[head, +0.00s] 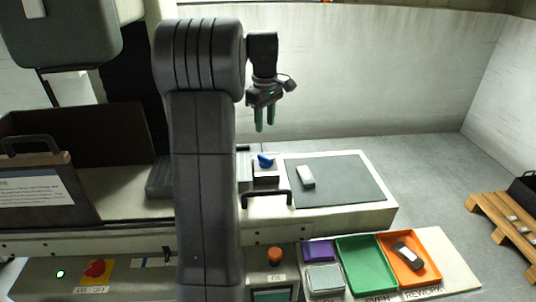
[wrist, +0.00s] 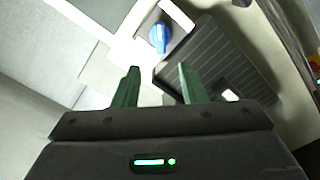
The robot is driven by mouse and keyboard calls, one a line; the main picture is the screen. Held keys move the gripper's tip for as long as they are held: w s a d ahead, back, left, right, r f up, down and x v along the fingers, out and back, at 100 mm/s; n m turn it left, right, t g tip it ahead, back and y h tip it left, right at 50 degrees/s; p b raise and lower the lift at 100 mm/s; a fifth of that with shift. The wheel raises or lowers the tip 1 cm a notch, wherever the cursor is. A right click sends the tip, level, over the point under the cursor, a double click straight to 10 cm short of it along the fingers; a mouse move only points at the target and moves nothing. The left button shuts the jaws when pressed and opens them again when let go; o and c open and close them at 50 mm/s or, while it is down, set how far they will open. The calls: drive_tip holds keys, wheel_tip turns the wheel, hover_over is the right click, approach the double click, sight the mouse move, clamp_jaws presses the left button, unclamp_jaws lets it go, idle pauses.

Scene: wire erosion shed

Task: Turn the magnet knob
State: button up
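My gripper (head: 265,122) hangs above the knob with green fingers pointing down. In the wrist view my gripper (wrist: 157,78) has its two fingers apart with nothing between them. The gripper is clear of the knob.
A light grey block (head: 306,177) lies on the dark mat (head: 345,185). A black handle (head: 268,195) stands in front of the knob. Purple (head: 318,251), green (head: 352,284) and orange (head: 433,270) trays sit at the front. A wooden pallet (head: 486,208) is at right.

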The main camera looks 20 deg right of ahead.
sight(265, 156)
wheel_tip(265, 156, down, 12)
drive_tip(key=shift+f, duration=0.1)
idle(0.4)
clamp_jaws()
